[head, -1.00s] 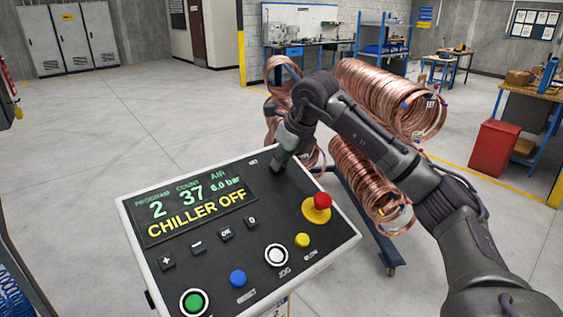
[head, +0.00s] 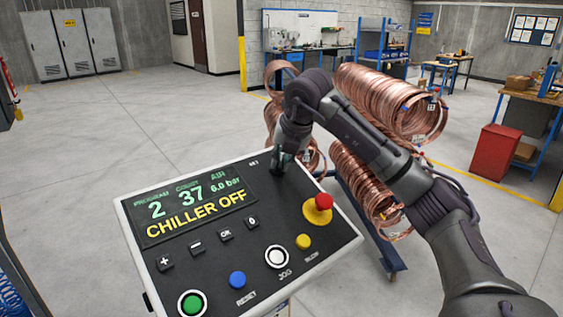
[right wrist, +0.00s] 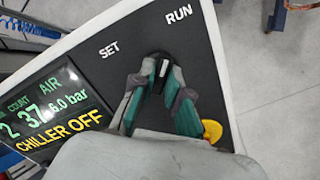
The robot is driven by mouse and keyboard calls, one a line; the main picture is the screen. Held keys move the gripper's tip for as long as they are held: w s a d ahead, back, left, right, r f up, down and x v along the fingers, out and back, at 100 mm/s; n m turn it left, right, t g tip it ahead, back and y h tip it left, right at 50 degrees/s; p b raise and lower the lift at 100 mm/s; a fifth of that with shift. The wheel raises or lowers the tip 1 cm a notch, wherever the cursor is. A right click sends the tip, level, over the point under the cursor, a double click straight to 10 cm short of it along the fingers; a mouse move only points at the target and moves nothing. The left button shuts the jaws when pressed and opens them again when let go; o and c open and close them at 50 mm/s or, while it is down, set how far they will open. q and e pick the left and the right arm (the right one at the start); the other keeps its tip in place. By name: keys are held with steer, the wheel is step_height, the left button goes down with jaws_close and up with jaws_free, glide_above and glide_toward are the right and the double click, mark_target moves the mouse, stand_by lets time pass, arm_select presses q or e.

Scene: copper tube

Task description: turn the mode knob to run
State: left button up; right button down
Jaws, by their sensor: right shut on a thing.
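The mode knob (right wrist: 163,68) is a small black knob with a white pointer line, at the top of the control panel (right wrist: 208,75). The labels SET and RUN are printed beyond it in the right wrist view, and the pointer line leans toward RUN. My right gripper (right wrist: 157,80) is shut on the knob, one teal-padded finger on each side. In the head view my right gripper (head: 281,165) is at the panel's far edge and hides the knob and the RUN label. The panel display (head: 195,210) reads CHILLER OFF. My left gripper is not in view.
A red emergency button (head: 323,202) on a yellow base stands near the gripper. Yellow, white, blue and green buttons line the panel's near side. Copper coils (head: 390,100) hang on a blue rack behind my right arm. Open floor lies to the left.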

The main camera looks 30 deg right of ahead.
steer(key=shift+m, duration=0.4)
steer(key=c, duration=1.2)
jaws_free()
steer(key=shift+o, duration=0.2)
steer(key=v, duration=1.2)
steer(key=shift+r, duration=0.15)
